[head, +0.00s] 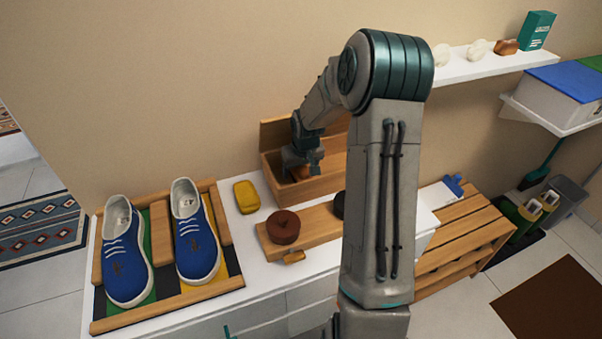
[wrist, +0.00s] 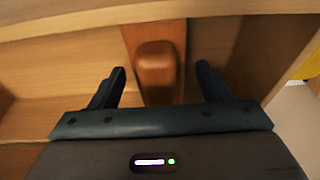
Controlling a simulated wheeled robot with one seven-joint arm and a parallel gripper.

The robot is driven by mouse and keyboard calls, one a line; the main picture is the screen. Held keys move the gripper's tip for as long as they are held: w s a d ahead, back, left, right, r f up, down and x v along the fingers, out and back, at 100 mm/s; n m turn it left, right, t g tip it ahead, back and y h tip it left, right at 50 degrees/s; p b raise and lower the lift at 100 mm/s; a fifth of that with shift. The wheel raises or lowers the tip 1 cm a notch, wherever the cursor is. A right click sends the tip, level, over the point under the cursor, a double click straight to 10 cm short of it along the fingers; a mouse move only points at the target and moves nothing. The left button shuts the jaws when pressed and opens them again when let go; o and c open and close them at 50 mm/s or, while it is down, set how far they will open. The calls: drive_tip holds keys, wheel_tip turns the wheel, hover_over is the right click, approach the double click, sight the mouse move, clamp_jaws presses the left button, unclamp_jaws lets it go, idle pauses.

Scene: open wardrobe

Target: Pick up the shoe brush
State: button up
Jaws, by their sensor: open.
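A brown, rounded wooden block that looks like the shoe brush (wrist: 156,70) lies inside the wooden box in the wrist view. My gripper (wrist: 160,84) is open, with one dark finger on each side of the brush and gaps showing on both sides. In the head view my gripper (head: 303,168) reaches down into the wooden box (head: 312,190) at the back of the white cabinet. A brown bit of the brush (head: 300,172) shows by the fingers there. The underside of the brush is hidden.
Blue shoes (head: 196,240) stand on a wooden rack at the left. The box walls (wrist: 170,14) stand close around my gripper.

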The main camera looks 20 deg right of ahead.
drive_tip(key=c, duration=1.1)
drive_tip(key=shift+r, duration=0.1)
